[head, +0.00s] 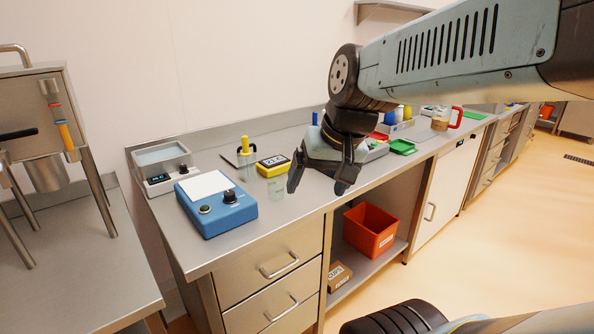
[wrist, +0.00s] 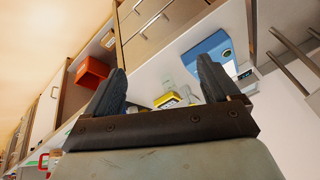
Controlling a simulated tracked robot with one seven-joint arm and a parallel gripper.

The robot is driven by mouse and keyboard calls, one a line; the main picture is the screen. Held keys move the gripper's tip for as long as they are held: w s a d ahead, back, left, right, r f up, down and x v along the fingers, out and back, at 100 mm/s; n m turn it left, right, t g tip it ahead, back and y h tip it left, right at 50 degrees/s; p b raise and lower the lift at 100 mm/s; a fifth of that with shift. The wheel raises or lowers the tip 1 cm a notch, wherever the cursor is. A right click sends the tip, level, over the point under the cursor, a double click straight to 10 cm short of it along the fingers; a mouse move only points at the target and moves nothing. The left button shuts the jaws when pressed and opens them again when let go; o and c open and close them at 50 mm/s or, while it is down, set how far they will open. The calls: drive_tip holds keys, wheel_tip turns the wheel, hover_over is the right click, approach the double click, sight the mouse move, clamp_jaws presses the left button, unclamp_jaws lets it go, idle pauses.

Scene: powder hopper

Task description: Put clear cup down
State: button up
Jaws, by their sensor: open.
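A small clear cup (head: 276,190) stands upright on the steel counter (head: 300,204), between the blue device and my gripper. My gripper (head: 317,186) is open, with its fingers pointing down, to the right of the cup and apart from it in the head view. In the wrist view my gripper's two fingers (wrist: 160,68) are spread wide with nothing held. A faint clear shape, likely the cup (wrist: 168,86), shows between them beyond the tips.
A blue device (head: 216,205) with a white plate stands left of the cup. Green and red trays sit right of my gripper. An orange bin (head: 369,230) is on the shelf below.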

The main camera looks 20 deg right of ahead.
drive_tip(key=shift+s+d+r+n+t+h, duration=0.6)
drive_tip(key=shift+s+d+r+n+h, duration=0.2)
drive_tip(key=shift+s+r+n, duration=0.2)
